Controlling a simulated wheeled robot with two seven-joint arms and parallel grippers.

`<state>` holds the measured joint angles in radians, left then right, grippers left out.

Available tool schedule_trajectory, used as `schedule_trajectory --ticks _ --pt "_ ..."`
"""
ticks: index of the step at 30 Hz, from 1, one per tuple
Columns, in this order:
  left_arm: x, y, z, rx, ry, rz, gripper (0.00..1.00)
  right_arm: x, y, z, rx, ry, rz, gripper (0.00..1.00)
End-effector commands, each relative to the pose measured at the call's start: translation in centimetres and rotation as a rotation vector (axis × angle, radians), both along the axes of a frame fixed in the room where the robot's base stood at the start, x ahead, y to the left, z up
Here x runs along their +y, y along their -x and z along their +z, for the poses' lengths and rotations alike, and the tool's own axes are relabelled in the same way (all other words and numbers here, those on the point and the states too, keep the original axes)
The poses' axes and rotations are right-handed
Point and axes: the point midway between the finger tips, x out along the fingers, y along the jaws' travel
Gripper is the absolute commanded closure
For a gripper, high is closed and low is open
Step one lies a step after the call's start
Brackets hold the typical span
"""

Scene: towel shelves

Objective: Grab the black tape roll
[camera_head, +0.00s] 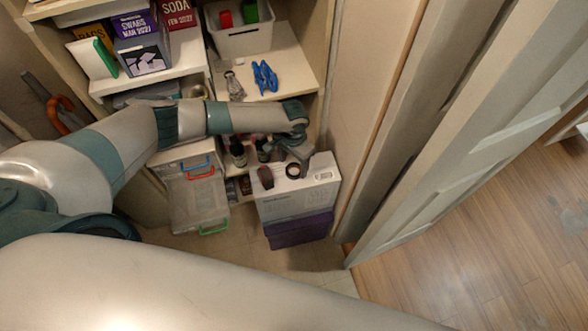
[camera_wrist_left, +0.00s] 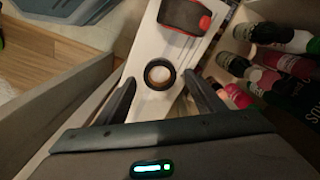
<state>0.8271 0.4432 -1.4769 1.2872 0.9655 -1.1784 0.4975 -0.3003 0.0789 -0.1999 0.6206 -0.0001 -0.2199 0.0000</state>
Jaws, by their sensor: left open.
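The black tape roll (camera_head: 293,170) lies flat on top of a white box (camera_head: 315,180) in the head view. In the left wrist view the tape roll (camera_wrist_left: 160,74) is a black ring with a pale inside. My left gripper (camera_head: 298,160) is above the box, close to the roll. In the left wrist view its two fingers (camera_wrist_left: 163,92) are spread apart, one on each side of the roll's near edge, with nothing between them at the tips. I cannot tell its height above the box. My right gripper is not in view.
A dark red-edged object (camera_wrist_left: 185,16) lies on the box beyond the roll. Several bottles (camera_wrist_left: 270,75) stand right of the box in the wrist view. Clear drawers (camera_head: 198,195) stand left of the box. Shelves (camera_head: 285,60) rise behind, and a door (camera_head: 470,130) is at the right.

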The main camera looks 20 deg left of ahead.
Motion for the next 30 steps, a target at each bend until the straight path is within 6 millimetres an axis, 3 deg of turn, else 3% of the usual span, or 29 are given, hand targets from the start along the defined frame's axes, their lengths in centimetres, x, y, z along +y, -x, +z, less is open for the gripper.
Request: schedule_trajectory --ticks 9,24,30 --pt "0.0 0.2 -2.8 0.001 -0.002 0.000 0.38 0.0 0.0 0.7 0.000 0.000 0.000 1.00" --pt "0.0 0.2 -2.9 0.001 0.000 0.001 0.38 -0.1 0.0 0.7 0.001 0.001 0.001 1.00" --pt "0.0 0.2 -2.9 0.001 0.000 0.001 0.81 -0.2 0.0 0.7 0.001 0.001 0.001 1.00"
